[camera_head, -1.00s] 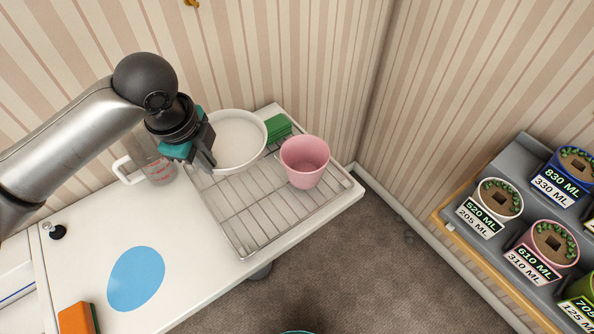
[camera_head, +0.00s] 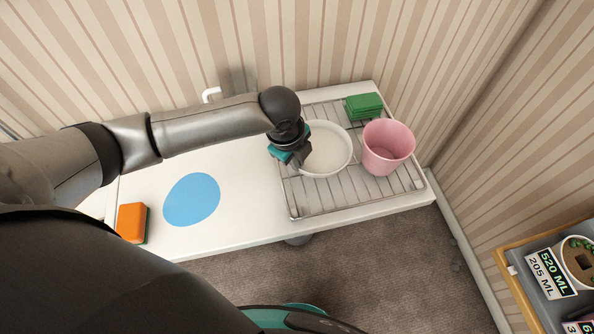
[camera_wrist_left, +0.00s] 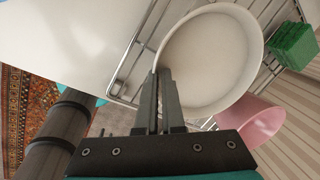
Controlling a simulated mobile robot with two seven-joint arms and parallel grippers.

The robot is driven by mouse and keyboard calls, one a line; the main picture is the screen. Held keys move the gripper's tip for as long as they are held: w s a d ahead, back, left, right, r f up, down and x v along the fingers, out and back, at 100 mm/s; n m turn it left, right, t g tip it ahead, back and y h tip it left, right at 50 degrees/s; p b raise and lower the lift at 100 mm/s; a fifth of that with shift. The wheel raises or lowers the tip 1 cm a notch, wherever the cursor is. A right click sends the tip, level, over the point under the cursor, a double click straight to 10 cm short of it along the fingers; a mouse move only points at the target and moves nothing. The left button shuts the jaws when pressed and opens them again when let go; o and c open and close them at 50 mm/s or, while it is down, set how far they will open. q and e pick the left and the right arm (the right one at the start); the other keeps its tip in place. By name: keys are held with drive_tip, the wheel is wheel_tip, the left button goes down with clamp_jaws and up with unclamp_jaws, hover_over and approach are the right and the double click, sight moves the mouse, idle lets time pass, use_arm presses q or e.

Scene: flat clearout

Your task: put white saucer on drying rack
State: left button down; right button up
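The white saucer (camera_head: 328,150) lies nearly level over the left part of the wire drying rack (camera_head: 349,188). I cannot tell whether it rests on the wires or is a little above them. My left gripper (camera_head: 299,163) is at the saucer's left edge. In the left wrist view, the two fingers (camera_wrist_left: 160,76) are close together with the rim of the saucer (camera_wrist_left: 212,62) between them. The rack wires (camera_wrist_left: 139,63) show beside the saucer there. My right gripper is not in view.
A pink pot (camera_head: 387,147) and a green sponge (camera_head: 364,106) are on the rack, right of the saucer. A blue round mat (camera_head: 192,199) and an orange sponge (camera_head: 132,222) lie on the white counter (camera_head: 245,198). A clear jug's handle (camera_head: 211,93) shows behind my arm.

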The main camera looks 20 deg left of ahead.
sight(299, 178)
use_arm(q)
drive_tip(key=shift+s+b+x, duration=0.2)
drive_tip(key=shift+x, duration=0.9)
drive_tip(key=shift+s+b+x, duration=0.15)
drive_tip(key=shift+s+x, duration=0.05)
drive_tip(key=shift+x, duration=0.85)
drive_tip(key=shift+a+f, duration=0.15)
drive_tip(key=shift+f, duration=0.15)
drive_tip(key=c, duration=1)
unclamp_jaws()
drive_tip(key=shift+c, duration=0.2)
drive_tip(key=d+p+v, duration=0.1)
drive_tip(key=p+v, duration=0.1)
drive_tip(key=v, duration=1)
drive_tip(key=shift+a, duration=0.5)
drive_tip(key=shift+s, duration=0.1)
